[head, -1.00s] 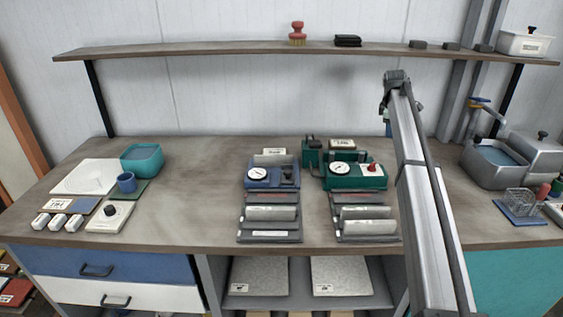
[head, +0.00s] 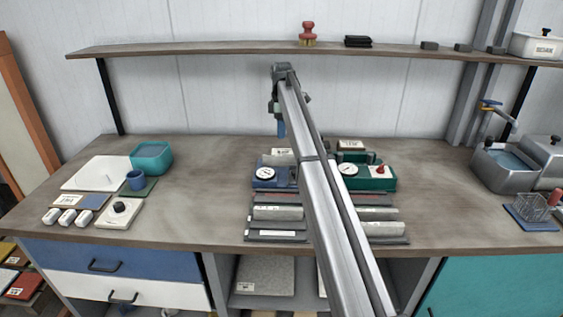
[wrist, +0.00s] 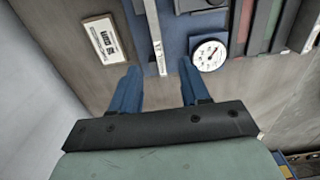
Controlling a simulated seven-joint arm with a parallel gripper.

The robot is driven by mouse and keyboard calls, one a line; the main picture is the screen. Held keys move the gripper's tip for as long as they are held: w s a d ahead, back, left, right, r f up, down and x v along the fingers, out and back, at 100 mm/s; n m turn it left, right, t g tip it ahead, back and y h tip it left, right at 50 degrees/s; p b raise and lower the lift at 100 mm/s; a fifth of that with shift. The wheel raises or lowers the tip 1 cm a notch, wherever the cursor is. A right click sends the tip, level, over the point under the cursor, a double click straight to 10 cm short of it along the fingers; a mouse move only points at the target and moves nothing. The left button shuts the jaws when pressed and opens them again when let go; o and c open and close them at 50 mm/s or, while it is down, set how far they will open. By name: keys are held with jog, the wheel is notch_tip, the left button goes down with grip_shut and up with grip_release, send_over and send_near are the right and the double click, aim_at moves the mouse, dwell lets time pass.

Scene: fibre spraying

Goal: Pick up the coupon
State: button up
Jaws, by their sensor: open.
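No object is plainly marked as the coupon, and I cannot tell which one it is. My gripper (wrist: 156,78) is open, with its two blue fingers apart and nothing held between them. In the head view my gripper (head: 281,130) hangs above the back of the blue gauge unit (head: 264,175). In the wrist view a thin pale strip with lettering (wrist: 154,38) lies beyond the gap between the fingertips, against the blue unit. The unit's round white gauge (wrist: 208,54) is right of the fingers. A white label plate (wrist: 107,38) lies on the bench to their left.
A green gauge unit (head: 372,178) stands right of the blue one, partly behind my arm. Grey rollers (head: 278,213) lie in front. A teal bowl (head: 152,157) and white blocks (head: 68,216) are at left. A shelf (head: 230,47) runs above; the bench left of centre is clear.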

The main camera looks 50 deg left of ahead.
send_over(282, 156)
notch_tip(282, 156, down, 7)
jog(key=shift+r, duration=0.15)
jog(key=shift+w+a+f, duration=0.1)
jog(key=shift+a+f, duration=0.05)
jog(key=shift+f, duration=1.4)
jog(key=shift+w+a+f, duration=0.1)
jog(key=shift+a+f, duration=0.05)
jog(key=shift+f, duration=1.35)
grip_shut()
